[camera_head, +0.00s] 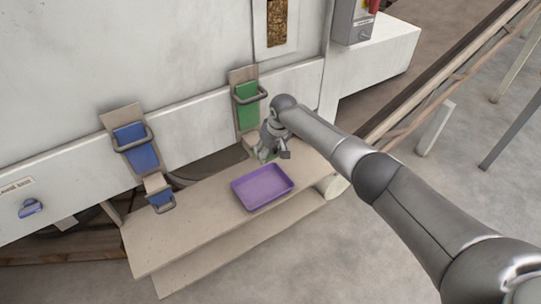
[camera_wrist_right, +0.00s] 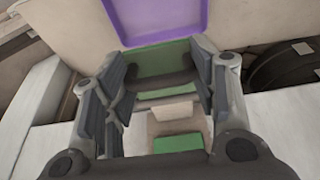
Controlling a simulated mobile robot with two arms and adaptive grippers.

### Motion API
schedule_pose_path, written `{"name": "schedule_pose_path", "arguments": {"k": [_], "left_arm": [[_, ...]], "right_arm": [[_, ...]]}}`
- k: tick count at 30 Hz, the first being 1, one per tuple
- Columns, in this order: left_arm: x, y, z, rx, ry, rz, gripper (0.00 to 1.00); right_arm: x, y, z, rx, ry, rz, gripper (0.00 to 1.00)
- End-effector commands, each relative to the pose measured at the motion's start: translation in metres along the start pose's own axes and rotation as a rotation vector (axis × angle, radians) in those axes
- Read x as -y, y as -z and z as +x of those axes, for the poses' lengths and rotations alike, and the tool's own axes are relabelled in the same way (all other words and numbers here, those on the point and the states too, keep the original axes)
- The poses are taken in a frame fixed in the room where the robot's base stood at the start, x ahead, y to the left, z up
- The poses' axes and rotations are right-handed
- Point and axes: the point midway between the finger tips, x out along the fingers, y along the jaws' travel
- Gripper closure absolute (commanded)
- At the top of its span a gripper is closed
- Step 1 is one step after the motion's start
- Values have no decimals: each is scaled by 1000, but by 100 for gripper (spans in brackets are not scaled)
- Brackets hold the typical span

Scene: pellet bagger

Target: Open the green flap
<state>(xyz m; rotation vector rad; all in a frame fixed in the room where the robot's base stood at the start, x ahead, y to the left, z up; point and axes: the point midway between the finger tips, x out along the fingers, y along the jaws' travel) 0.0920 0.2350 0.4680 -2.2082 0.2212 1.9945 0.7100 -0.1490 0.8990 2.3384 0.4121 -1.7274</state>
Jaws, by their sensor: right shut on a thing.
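The green chute (camera_head: 247,108) is on the right of the machine's pale front, with a grey bar handle on its upper part. The green flap (camera_wrist_right: 165,57) shows in the right wrist view, with a dark bar handle (camera_wrist_right: 160,84) across it. My right gripper (camera_head: 268,153) is at the lower end of the green chute and mostly hides the flap in the head view. In the wrist view the right gripper (camera_wrist_right: 158,88) has its fingers on both sides of the handle, shut on it. How far the flap stands open I cannot tell. My left gripper is out of view.
A purple tray (camera_head: 263,187) lies on the beige step (camera_head: 200,220), just in front of my right gripper. A blue chute (camera_head: 136,147) with a lower blue flap (camera_head: 160,198) is to the left. A grey control box (camera_head: 352,20) is at upper right.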

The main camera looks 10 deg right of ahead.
Motion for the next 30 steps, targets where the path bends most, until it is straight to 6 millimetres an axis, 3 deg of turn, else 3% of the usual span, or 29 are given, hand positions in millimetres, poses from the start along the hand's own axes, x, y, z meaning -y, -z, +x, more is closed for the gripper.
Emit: {"name": "schedule_pose_path", "arguments": {"k": [16, 17, 18, 23, 30], "left_arm": [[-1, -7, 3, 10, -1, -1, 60], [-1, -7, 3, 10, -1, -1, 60], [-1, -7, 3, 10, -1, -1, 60], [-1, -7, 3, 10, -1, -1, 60], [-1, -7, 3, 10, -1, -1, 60]], "right_arm": [[0, 1, -1, 19, -1, -5, 89], [0, 1, -1, 19, -1, -5, 45], [0, 1, -1, 19, -1, -5, 40], [0, 1, -1, 19, -1, -3, 20], [0, 1, -1, 20, -1, -2, 19]]}}
